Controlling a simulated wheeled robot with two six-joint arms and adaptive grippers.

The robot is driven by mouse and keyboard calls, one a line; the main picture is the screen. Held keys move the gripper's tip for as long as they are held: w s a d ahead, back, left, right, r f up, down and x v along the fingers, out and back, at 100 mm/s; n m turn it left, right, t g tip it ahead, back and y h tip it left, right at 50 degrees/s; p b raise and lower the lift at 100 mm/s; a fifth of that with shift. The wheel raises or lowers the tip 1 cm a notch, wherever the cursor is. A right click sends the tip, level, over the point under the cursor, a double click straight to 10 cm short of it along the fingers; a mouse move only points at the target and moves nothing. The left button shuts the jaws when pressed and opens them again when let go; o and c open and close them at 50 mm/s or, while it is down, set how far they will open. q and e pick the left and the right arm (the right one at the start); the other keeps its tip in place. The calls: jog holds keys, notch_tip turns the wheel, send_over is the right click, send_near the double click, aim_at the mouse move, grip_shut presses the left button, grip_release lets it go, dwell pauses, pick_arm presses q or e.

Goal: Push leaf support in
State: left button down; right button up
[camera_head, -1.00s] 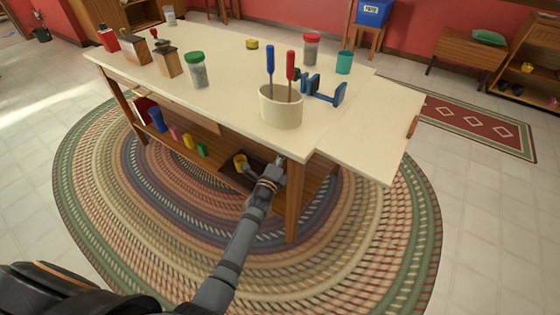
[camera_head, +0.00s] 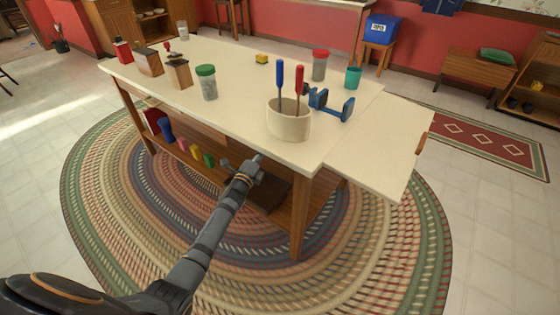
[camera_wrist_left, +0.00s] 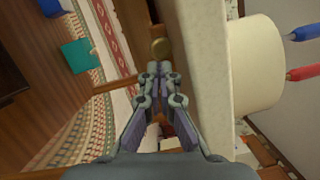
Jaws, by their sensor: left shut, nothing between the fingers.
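The worktable has a cream top (camera_head: 235,75) with a leaf (camera_head: 380,150) level at its right end. A small brown wooden piece (camera_head: 421,145) shows at the leaf's outer edge; I cannot tell whether it is the leaf support's end. My left gripper (camera_head: 256,159) is shut and empty, just below the table's near edge, left of the near right leg. In the left wrist view its fingertips (camera_wrist_left: 158,68) are together beside the pale tabletop edge. A round brass-coloured knob (camera_wrist_left: 160,47) shows just beyond them. My right gripper is out of view.
A cream crock (camera_head: 289,122) with two screwdrivers stands near the table's front edge, beside a blue clamp (camera_head: 330,105). A lower shelf (camera_head: 215,180) holds small coloured items. The braided rug (camera_head: 120,235) in front is clear.

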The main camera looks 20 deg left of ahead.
pick_arm(q)
jog(key=shift+w+a+r+b, duration=0.15)
jog(key=shift+w+a, duration=0.3)
jog(key=shift+a, duration=0.95)
jog(key=shift+w+a+b, duration=0.3)
jog(key=shift+w+a, duration=0.2)
jog(key=shift+a, duration=0.95)
jog(key=shift+w+a+r+b, duration=0.15)
jog(key=shift+w+a, duration=0.3)
jog(key=shift+a, duration=0.95)
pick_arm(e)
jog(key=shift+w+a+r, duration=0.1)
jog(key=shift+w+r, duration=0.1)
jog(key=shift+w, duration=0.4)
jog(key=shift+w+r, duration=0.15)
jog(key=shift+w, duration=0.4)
pick_arm(q)
jog(key=shift+f, duration=0.2)
